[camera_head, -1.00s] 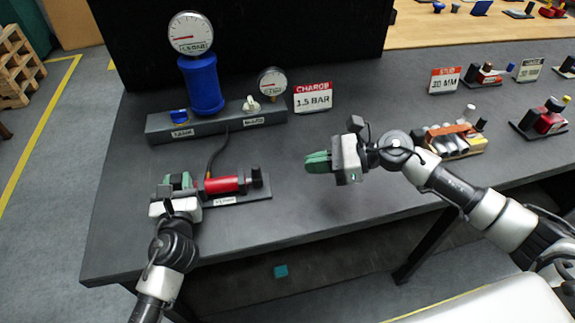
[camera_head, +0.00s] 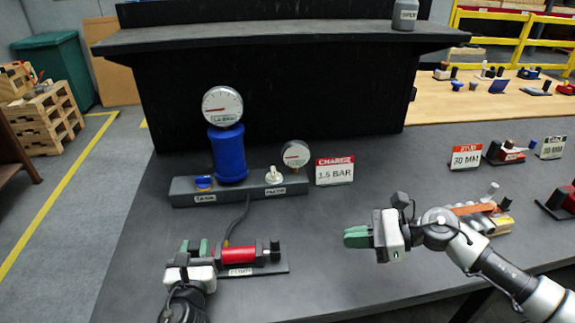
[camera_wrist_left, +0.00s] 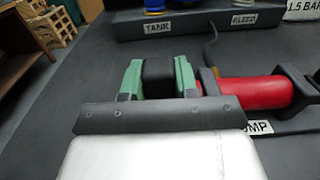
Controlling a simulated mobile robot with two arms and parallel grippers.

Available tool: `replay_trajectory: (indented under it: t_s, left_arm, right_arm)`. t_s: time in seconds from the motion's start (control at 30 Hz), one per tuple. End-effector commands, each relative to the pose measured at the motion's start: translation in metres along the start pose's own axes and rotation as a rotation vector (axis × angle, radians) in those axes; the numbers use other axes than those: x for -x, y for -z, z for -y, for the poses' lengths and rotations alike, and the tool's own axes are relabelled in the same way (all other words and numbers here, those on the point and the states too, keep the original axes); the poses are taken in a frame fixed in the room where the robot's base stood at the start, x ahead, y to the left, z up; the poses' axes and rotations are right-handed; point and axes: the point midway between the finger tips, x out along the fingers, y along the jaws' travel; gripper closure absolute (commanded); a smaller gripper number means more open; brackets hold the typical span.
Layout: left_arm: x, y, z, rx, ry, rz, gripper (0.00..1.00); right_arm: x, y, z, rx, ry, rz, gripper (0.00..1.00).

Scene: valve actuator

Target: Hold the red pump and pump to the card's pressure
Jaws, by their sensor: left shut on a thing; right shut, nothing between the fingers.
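The red pump (camera_head: 238,254) lies on a dark base on the near left of the bench, with a black handle at its right end. It also shows in the left wrist view (camera_wrist_left: 245,94). My left gripper (camera_head: 194,248) is shut on a black block (camera_wrist_left: 158,76) at the pump's left end. The charge card (camera_head: 335,171) reads 1.5 BAR. My right gripper (camera_head: 357,237) is shut and empty above the bench, right of the pump.
A grey block labelled TANK (camera_head: 184,198) carries a blue knob (camera_head: 204,182) and a white valve knob (camera_head: 273,175). A dark hose (camera_head: 232,225) runs from it to the pump. A red-and-white 30 MM card (camera_head: 465,157) and fixtures stand at right.

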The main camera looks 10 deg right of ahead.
Motion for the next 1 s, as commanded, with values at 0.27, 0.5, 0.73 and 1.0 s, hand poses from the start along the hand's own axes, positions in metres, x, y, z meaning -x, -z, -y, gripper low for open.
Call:
replay_trajectory:
  t_s: [0.27,0.5,0.73,1.0]
  left_arm:
    - [0.0011,0.0048,0.0004,0.001,0.0,-0.01,1.0]
    - [0.0011,0.0049,0.0003,0.001,0.0,-0.01,1.0]
    - [0.0011,0.005,0.0003,0.001,0.0,-0.01,1.0]
    - [0.0009,0.004,0.0001,0.0,0.0,-0.008,0.5]
  right_arm:
    - [-0.0002,0.0003,0.0001,0.0,0.0,0.0,1.0]
    - [-0.0002,0.0003,0.0001,0.0,0.0,0.0,1.0]
    - [-0.0003,0.0004,0.0,0.0,0.0,0.0,1.0]
    - [-0.0002,0.0003,0.0,0.0,0.0,0.0,1.0]
